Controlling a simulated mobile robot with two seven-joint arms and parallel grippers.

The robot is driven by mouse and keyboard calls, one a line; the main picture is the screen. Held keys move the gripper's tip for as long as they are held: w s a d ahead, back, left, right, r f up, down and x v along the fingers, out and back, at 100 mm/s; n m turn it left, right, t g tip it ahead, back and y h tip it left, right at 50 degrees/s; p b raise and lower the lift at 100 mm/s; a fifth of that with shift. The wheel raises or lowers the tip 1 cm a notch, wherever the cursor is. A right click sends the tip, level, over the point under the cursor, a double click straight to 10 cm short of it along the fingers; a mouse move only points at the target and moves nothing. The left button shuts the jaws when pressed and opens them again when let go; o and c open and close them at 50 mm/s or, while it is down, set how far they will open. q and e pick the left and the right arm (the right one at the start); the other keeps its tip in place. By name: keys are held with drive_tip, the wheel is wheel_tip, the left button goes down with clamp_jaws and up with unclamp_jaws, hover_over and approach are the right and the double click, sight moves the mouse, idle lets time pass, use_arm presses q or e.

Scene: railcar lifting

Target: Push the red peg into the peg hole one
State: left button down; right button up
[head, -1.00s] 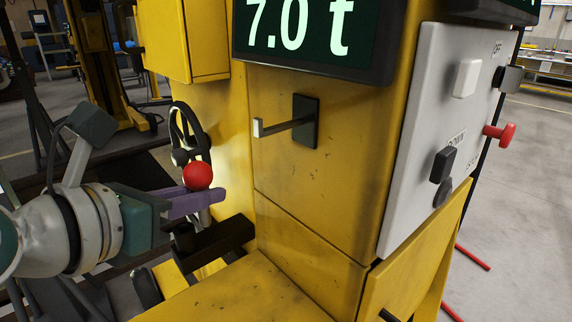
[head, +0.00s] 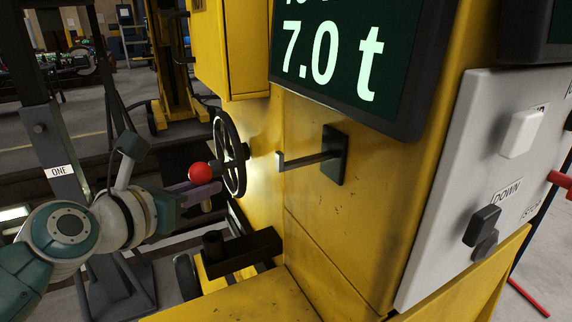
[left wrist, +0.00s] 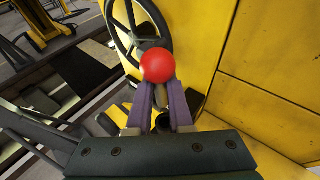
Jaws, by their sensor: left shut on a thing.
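The red peg shows as a round red knob (head: 200,172) at the tips of my left gripper (head: 205,187). In the left wrist view the red knob (left wrist: 157,65) sits between the two purple fingers of the left gripper (left wrist: 160,90), which are shut on it. The rest of the peg is mostly hidden by the fingers. A dark upright post (head: 60,140) with a white label reading ONE (head: 60,171) stands at the left, behind my left arm. The peg is to the right of this post and apart from it. My right gripper is not in view.
A black handwheel (head: 222,145) is close behind the peg. The yellow machine (head: 310,235) fills the middle, with a hook lever (head: 310,159) sticking out. A 7.0 t display (head: 345,60) and a grey button panel (head: 450,220) are at the right.

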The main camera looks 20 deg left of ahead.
sight(206, 210)
use_arm(q)
drive_tip(key=shift+f+b, duration=1.65)
drive_tip(key=shift+f, duration=0.7)
drive_tip(key=shift+p, duration=0.4)
drive_tip(key=shift+f+b, duration=2.05)
drive_tip(key=shift+f, duration=0.2)
drive_tip(key=c, duration=0.7)
unclamp_jaws()
drive_tip(key=shift+c, duration=0.2)
drive_tip(key=shift+s, duration=0.1)
drive_tip(key=shift+s+r+p, duration=0.2)
drive_tip(key=shift+s+p, duration=0.1)
drive_tip(key=p+v, duration=0.2)
drive_tip(key=v, duration=0.7)
